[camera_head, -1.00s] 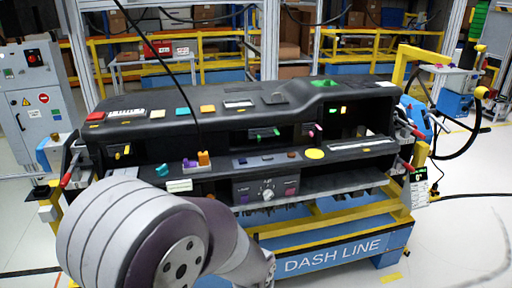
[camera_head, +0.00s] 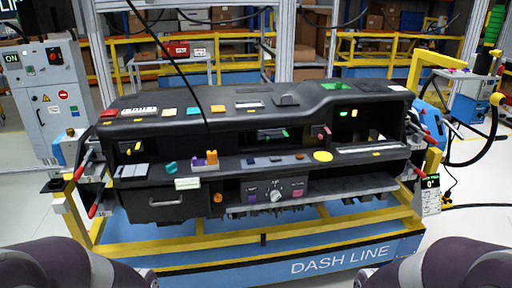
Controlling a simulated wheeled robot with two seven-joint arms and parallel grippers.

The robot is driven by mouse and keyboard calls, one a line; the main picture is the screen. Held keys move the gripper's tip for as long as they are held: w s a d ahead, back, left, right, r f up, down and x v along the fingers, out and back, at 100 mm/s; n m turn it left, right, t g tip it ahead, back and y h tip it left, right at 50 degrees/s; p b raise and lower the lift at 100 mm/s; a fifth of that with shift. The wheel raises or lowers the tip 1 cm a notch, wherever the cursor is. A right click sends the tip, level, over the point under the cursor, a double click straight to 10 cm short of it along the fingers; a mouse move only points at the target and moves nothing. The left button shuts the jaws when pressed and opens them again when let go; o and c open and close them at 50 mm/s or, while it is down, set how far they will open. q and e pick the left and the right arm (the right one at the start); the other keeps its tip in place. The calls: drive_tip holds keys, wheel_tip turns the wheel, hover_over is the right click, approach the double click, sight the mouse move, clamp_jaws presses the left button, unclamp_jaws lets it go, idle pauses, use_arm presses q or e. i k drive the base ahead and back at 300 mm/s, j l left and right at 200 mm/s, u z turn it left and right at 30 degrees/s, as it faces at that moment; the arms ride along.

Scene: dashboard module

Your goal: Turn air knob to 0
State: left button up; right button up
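The air knob appears to be the pale round knob (camera_head: 276,196) on the dark control panel (camera_head: 258,187) in the lower middle of the dashboard (camera_head: 250,124). Small coloured buttons flank it. Its pointer and dial marks are too small to read. Nothing touches the knob. A small screen (camera_head: 431,183) at the dashboard's right end appears to read 0°. Only purple-grey parts of my two arms show, at the bottom left and bottom right corners. Both grippers are out of view, so their state is hidden.
An orange knob (camera_head: 217,197) and a drawer with a grey handle (camera_head: 165,202) are left of the panel. Red-tipped clamps (camera_head: 79,172) stand at the dashboard's ends. The blue and yellow stand (camera_head: 290,262) is below. The space before the knob is clear.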

sight(275, 194)
drive_tip(key=i+l+z, duration=0.2)
drive_tip(key=i+l, duration=0.6)
drive_tip(key=l, duration=0.1)
